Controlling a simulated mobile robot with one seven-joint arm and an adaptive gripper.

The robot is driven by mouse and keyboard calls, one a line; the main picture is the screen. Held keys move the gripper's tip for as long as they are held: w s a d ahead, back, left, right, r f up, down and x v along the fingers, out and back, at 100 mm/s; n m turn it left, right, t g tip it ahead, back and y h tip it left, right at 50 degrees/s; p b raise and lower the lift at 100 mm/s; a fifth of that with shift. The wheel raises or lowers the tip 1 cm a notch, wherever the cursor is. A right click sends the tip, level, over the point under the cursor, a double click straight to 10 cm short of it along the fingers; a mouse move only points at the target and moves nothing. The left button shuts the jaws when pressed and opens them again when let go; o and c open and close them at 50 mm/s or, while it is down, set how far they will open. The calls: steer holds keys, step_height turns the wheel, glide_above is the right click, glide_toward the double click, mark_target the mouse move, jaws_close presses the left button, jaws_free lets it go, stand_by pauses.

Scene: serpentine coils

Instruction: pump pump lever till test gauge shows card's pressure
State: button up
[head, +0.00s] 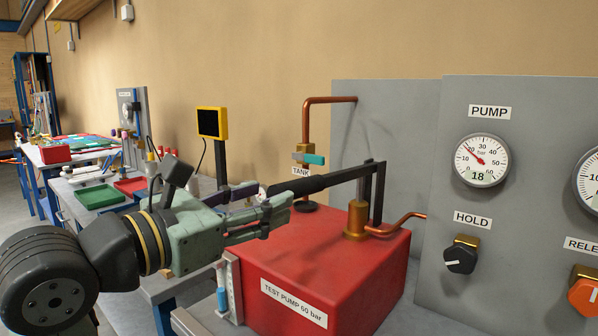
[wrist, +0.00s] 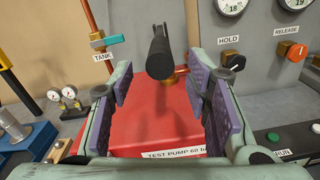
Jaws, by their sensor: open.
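The black pump lever (head: 322,181) slopes from a bracket on the red test pump (head: 330,265) down toward my gripper (head: 275,208). My gripper is open. In the wrist view the lever's end (wrist: 159,52) shows between the two purple-padded fingers (wrist: 165,88), with gaps on both sides; I cannot tell its exact depth. The PUMP gauge (head: 481,160) has a red needle and reads 18. A second gauge (head: 589,182) is cut off at the right edge; in the wrist view it (wrist: 294,4) appears to read 19. No card with a readable pressure is visible.
The HOLD knob (head: 461,254) and orange RELEASE knob (head: 584,291) are on the grey panel (head: 530,250). The TANK valve (head: 308,158) has a teal handle on a copper pipe. A yellow-framed screen (head: 211,122) and green tray (head: 98,196) stand left.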

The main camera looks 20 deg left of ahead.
mark_target(299, 186)
steer(key=p+x, duration=0.2)
steer(key=x, duration=0.6)
steer(key=shift+w+d+p, duration=0.1)
steer(key=shift+w+p, duration=0.05)
steer(key=shift+p, duration=0.15)
steer(key=shift+c, duration=0.5)
jaws_close()
